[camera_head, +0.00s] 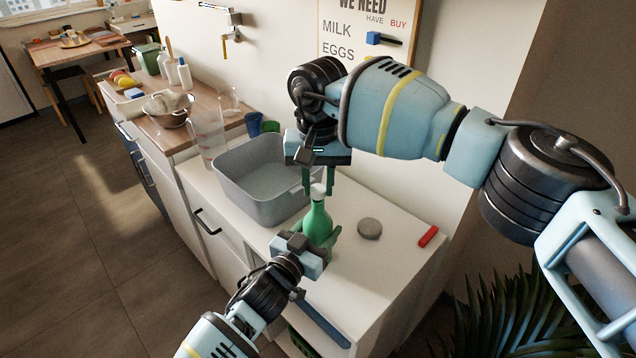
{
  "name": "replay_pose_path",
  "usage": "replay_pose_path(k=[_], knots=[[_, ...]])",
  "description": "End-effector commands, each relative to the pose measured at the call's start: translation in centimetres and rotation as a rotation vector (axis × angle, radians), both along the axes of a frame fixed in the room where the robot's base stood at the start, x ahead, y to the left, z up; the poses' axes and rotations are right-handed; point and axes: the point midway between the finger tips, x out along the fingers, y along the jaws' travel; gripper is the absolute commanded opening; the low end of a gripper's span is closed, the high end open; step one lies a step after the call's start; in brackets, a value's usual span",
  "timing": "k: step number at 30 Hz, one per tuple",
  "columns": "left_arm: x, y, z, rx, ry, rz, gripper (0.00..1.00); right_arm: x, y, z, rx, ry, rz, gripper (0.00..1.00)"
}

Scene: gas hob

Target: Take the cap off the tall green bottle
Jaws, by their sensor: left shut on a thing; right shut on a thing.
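The tall green bottle (317,224) stands upright on the white counter, right of the grey basin. Its white cap (318,191) is at the top of the neck. My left gripper (318,240) comes from the lower left and is shut on the bottle's body, a finger on either side. My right gripper (318,186) points down from above and is shut on the white cap. I cannot tell whether the cap still touches the neck.
A grey basin (235,188) stands close left of the bottle. A round grey disc (369,229) and a red block (428,237) lie to its right on the white counter (385,265). Blue cups (254,124) stand behind the basin. A clear jug (207,140) is farther left.

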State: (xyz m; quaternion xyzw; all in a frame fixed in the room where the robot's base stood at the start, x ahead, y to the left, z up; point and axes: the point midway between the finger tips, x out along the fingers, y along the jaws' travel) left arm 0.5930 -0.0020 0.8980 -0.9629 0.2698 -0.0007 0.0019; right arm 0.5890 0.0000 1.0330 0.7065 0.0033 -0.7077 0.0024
Motion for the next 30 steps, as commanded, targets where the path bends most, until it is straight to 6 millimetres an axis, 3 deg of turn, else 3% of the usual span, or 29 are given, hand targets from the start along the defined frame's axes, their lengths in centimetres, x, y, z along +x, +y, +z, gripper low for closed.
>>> replay_pose_path(k=[8, 17, 24, 25, 30], knots=[[0.0, 0.0, -0.1, 0.002, 0.001, 0.001, 0.0, 0.0, 0.0, 0.6, 0.001, -0.002, 0.0, 0.0], [0.0, 0.0, -0.1, 0.002, 0.001, 0.001, 0.0, 0.0, 0.0, 3.8, 0.0, -0.002, 0.001, 0.0], [0.0, 0.0, -0.1, 0.002, 0.001, 0.001, 0.0, 0.0, 0.0, 4.0, 0.0, 0.0, 0.001, 0.0], [0.0, 0.0, -0.1, 0.002, 0.001, 0.001, 0.59, 0.0, 0.0, 4.0, 0.0, 0.0, 0.001, 0.0], [0.0, 0.0, -0.1, 0.001, 0.0, 0.0, 0.81, 0.0, 0.0, 4.0, 0.0, 0.0, 0.0, 0.0]])
